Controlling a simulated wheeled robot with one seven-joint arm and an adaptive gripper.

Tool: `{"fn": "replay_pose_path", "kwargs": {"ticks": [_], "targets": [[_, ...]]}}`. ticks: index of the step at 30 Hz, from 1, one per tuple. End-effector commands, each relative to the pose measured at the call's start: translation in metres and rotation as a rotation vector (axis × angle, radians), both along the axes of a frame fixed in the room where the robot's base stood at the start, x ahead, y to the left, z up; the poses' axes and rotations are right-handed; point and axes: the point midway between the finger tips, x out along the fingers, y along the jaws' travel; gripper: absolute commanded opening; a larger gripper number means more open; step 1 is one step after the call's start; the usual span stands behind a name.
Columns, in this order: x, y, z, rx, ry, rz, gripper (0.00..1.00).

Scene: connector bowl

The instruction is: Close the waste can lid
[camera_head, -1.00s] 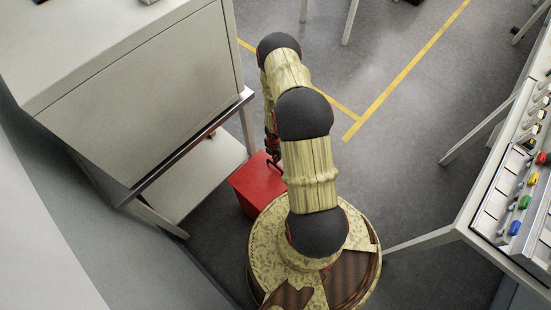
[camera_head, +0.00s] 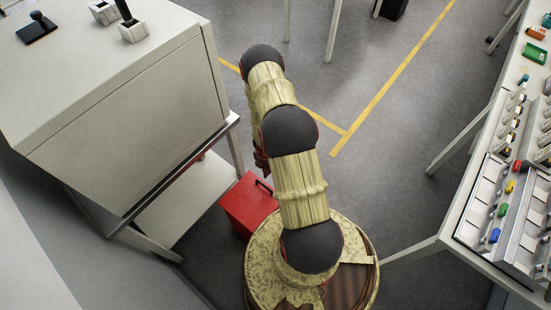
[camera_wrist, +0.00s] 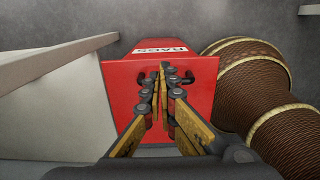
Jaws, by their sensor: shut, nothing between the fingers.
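The red waste can (camera_head: 247,222) stands on the floor left of my round base in the head view. Its lid (camera_head: 246,198) looks flat and down over the top, with a black handle (camera_head: 265,186). In the wrist view the red lid (camera_wrist: 120,77) fills the middle, and a white label reading RAGS (camera_wrist: 160,47) shows beyond its far edge. My gripper (camera_wrist: 159,72) is shut and empty, above the lid and in front of the handle. In the head view my gripper (camera_head: 260,160) is mostly hidden by my arm, beside the can's far side.
A grey cabinet on a stand (camera_head: 130,120) with a lower shelf (camera_head: 195,195) is close on the left. A workbench with trays and coloured connectors (camera_head: 490,200) stands at the right. Open grey floor with yellow lines (camera_head: 385,85) lies beyond the arm.

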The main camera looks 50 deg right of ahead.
Motion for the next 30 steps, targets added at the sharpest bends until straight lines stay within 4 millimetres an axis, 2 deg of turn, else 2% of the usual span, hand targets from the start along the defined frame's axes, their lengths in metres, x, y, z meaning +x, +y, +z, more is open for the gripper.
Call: {"fn": "replay_pose_path", "kwargs": {"ticks": [6, 15, 30], "targets": [[-0.001, -0.021, 0.012, 0.001, 0.001, -0.003, 0.0], [-0.001, -0.042, 0.022, 0.001, 0.001, -0.003, 0.0], [-0.001, -0.061, 0.031, 0.0, 0.001, -0.002, 0.0]]}}
